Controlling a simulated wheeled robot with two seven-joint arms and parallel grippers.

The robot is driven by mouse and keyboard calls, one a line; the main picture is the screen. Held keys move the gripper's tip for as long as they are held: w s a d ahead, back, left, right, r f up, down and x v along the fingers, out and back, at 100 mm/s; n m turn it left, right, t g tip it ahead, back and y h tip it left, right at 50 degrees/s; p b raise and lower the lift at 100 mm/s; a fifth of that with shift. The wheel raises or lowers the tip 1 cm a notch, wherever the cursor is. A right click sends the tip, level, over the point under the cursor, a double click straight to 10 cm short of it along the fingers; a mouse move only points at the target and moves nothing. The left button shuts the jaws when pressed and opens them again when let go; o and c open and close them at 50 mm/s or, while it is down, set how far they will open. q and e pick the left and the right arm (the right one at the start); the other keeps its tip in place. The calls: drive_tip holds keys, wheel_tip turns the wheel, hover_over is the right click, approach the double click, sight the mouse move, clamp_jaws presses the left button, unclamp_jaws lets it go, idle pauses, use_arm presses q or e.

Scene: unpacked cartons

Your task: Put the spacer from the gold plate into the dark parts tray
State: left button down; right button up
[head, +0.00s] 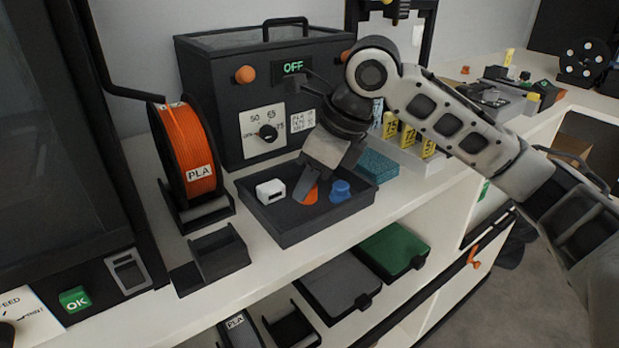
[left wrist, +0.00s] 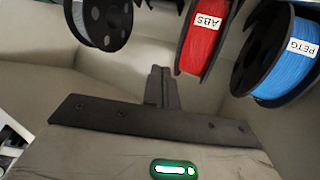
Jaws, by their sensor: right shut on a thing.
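The dark parts tray (head: 287,235) sits on the white bench in front of the black oven-like box. A white block (head: 270,191) and a blue knob-like part (head: 340,190) lie in it. My right gripper (head: 311,190) points down into the tray, between these two parts. It is shut on a small orange piece (head: 312,195), which I take to be the spacer; the fingers partly cover it. I cannot tell whether it touches the tray floor. No gold plate shows. My left gripper (left wrist: 161,88) shows only in the left wrist view, fingers together and empty.
An orange PLA spool (head: 187,150) and a small dark open box (head: 220,253) stand left of the tray. A blue sponge-like block (head: 378,165) and yellow numbered tags (head: 408,136) are to its right. Red (left wrist: 203,40) and blue (left wrist: 285,65) spools appear beyond my left gripper.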

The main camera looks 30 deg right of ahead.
use_arm(q)
drive_tip(key=shift+f, duration=0.1)
use_arm(e)
drive_tip(key=shift+f, duration=0.1)
drive_tip(key=o, duration=0.9)
drive_tip(key=shift+o, duration=0.2)
drive_tip(key=shift+s+d+r, duration=0.1)
drive_tip(key=shift+d+r, duration=0.05)
drive_tip(key=shift+r, duration=0.4)
use_arm(q)
drive_tip(key=shift+r+p, duration=0.5)
drive_tip(key=shift+p, duration=0.6)
use_arm(e)
drive_tip(key=v, duration=1.1)
use_arm(q)
drive_tip(key=shift+s, duration=0.1)
use_arm(e)
drive_tip(key=shift+s, duration=0.1)
